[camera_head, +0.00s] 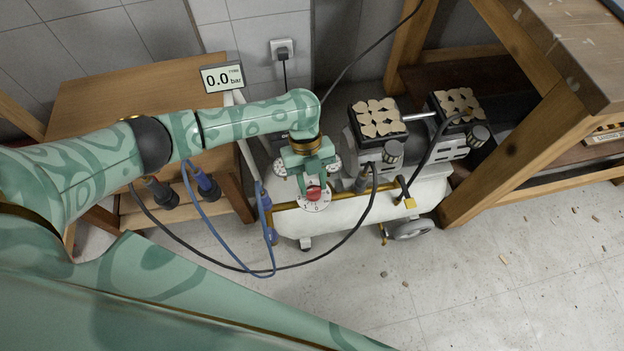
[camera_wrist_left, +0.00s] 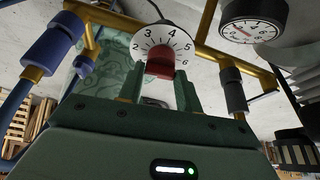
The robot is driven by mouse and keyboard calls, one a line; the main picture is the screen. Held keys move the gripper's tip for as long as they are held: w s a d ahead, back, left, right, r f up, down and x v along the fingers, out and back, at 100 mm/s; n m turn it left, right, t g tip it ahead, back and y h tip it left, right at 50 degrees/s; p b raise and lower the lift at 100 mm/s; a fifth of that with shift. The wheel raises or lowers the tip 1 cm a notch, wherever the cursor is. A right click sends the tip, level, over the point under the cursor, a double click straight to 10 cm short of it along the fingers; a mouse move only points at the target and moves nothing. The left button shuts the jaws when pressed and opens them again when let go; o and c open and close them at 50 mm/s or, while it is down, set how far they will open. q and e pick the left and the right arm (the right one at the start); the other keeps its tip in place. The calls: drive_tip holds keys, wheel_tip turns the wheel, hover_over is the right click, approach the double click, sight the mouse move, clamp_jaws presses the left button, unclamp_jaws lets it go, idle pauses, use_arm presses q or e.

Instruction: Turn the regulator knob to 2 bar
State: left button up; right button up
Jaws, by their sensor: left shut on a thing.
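The red regulator knob (camera_head: 314,194) sits in front of a white numbered dial (camera_head: 316,204) at the front of the compressor. In the left wrist view the knob (camera_wrist_left: 160,62) is between my two fingers, below the dial (camera_wrist_left: 163,42) with 2 to 6 readable. My left gripper (camera_head: 318,188) reaches down from above and is shut on the knob; it also shows in the left wrist view (camera_wrist_left: 158,85). I cannot make out a pointer mark on the knob. The display (camera_head: 222,77) reads 0.0 bar. My right gripper is not in view.
The white compressor tank (camera_head: 355,212) carries two motor heads and brass pipes. A blue hose (camera_head: 222,240) and a black hose (camera_head: 330,253) loop in front. A pressure gauge (camera_wrist_left: 254,18) is close to the right of the dial. A wooden bench (camera_head: 520,150) stands at right.

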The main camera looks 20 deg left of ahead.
use_arm(q)
drive_tip(key=shift+m, duration=0.5)
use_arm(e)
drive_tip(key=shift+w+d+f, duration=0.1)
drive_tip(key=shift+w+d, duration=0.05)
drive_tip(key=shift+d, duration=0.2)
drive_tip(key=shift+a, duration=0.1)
use_arm(q)
drive_tip(key=o, duration=0.9)
drive_tip(key=shift+c, duration=0.2)
drive_tip(key=shift+o, duration=0.6)
drive_tip(key=p+v, duration=0.6)
drive_tip(key=v, duration=1)
drive_tip(key=shift+w+d+r, duration=0.15)
drive_tip(key=shift+w+d, duration=0.05)
drive_tip(key=shift+d, duration=0.1)
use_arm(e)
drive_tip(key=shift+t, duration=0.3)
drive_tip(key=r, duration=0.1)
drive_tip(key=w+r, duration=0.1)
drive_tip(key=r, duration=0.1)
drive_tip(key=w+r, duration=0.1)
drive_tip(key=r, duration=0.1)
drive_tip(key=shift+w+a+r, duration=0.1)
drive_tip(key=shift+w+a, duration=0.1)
use_arm(q)
drive_tip(key=shift+s, duration=0.1)
